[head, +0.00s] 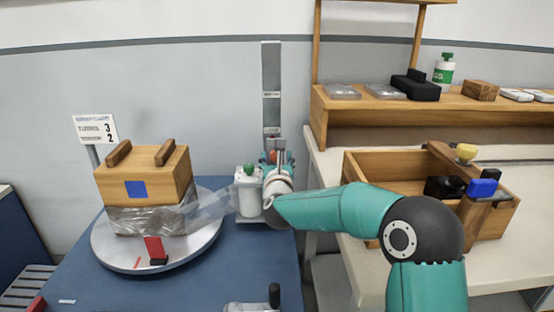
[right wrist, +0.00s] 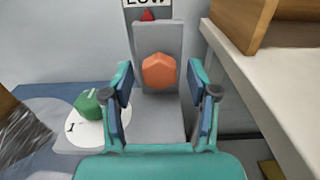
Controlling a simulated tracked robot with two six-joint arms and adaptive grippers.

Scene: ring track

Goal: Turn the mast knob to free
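The mast (head: 271,75) is a tall grey post at the back edge of the blue table. Its knob is an orange faceted piece low on the mast; in the right wrist view the knob (right wrist: 159,72) sits on a grey plate, under a small red mark and a label reading "LOW". My right gripper (right wrist: 165,98) is open, with its two fingers apart and the knob seen between and beyond them. I cannot tell whether either finger touches it. In the head view my right gripper (head: 277,160) largely hides the knob. My left gripper is not in view.
A white canister with a green knob (head: 250,170) stands left of the mast. A wooden box (head: 160,178), partly wrapped in film, sits on a round turntable (head: 110,255). At right, a pale bench (head: 335,190) holds an open wooden box (head: 385,165).

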